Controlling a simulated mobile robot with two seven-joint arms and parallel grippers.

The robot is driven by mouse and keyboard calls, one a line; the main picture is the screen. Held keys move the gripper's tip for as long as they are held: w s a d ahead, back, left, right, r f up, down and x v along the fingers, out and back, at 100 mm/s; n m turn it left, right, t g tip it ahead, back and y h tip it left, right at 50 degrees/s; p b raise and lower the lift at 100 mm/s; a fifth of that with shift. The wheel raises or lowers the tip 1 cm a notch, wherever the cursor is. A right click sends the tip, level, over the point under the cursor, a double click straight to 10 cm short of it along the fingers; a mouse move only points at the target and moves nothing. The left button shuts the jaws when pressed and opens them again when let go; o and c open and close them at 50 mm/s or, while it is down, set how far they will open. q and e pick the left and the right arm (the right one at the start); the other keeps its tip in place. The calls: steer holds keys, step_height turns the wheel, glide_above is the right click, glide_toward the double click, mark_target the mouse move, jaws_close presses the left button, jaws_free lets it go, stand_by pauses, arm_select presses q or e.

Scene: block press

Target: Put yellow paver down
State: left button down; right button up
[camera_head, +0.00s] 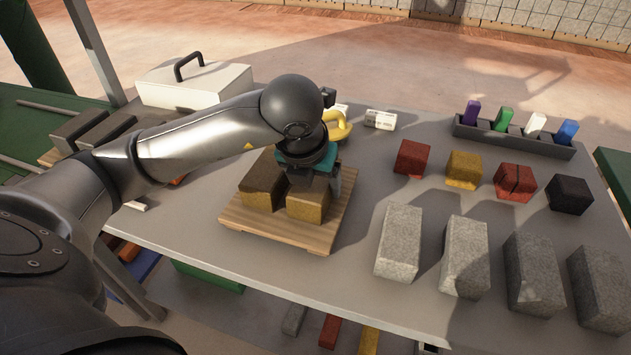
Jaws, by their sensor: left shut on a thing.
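My left gripper (312,184) reaches in from the left and points down over a small wooden pallet (283,232). It is shut on a yellow paver (307,208) at the pallet's front right part. The gripper hides the paver's back part. I cannot tell whether the paver rests on the wood or hangs just above it. Another yellow-brown paver (260,192) lies on the pallet, close to the left of the held one. A third yellow block (464,170) stands apart in a row on the right. My right gripper is not in view.
The row also has a red block (412,158), a cracked red block (514,182) and a black block (569,194). Several grey blocks (464,257) stand in front. A dark holder (513,137) with coloured items is behind. A white case (195,86) stands back left.

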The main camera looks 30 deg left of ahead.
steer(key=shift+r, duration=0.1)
arm_select(q)
jaws_free()
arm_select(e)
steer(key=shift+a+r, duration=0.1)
arm_select(q)
steer(key=p+v, duration=0.3)
steer(key=v, duration=0.7)
steer(key=shift+r, duration=0.1)
steer(key=shift+p+v, duration=0.5)
steer(key=shift+v, duration=0.45)
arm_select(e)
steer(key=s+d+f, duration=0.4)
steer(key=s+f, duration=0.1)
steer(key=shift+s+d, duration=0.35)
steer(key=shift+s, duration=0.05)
arm_select(q)
steer(key=shift+s, duration=0.1)
